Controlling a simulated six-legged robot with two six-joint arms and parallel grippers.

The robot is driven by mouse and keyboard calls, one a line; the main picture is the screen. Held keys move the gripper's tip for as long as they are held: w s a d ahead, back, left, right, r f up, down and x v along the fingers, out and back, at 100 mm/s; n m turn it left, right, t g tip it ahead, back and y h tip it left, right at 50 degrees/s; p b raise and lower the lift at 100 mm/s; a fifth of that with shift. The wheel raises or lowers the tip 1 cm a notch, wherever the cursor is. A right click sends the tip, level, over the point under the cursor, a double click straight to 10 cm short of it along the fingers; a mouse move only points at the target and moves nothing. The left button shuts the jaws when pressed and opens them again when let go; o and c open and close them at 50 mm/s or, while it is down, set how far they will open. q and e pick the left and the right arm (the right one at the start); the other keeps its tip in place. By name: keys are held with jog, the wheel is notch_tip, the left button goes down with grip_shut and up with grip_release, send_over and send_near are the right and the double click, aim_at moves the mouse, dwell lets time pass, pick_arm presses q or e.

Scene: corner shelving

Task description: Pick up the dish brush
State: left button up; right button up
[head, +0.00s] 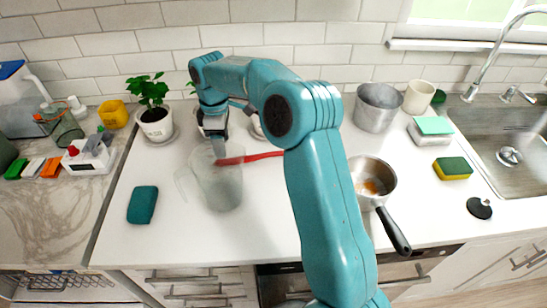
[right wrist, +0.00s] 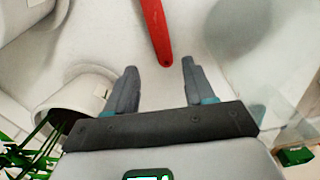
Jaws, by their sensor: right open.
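A long red handle (head: 252,158) lies over the white counter beside a clear pitcher (head: 222,185). Its right end goes behind my arm, so I cannot tell whether it is the dish brush; no bristles show. My right gripper (head: 220,150) points down over the pitcher's rim, at the handle's left end. In the right wrist view, the gripper (right wrist: 159,68) is open, and the tip of the red handle (right wrist: 154,28) shows between its fingertips, not clamped. My left gripper is not in view.
A potted plant (head: 155,122) stands behind left, a teal cloth (head: 142,205) lies front left. A saucepan (head: 372,183), a grey pot (head: 377,108) and a yellow-green sponge (head: 453,169) are right of my arm, before the sink (head: 510,180). The counter's front middle is clear.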

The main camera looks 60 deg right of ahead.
jog(key=shift+s+f, duration=0.2)
jog(key=shift+f, duration=0.2)
jog(key=f, duration=0.3)
jog(key=shift+a+f+p, duration=0.25)
jog(key=shift+f+p, duration=0.05)
jog(key=shift+f, duration=0.45)
jog(key=shift+s, duration=0.1)
jog(key=shift+r, duration=0.1)
jog(key=shift+c, duration=0.9)
grip_shut()
jog(key=shift+r, duration=0.1)
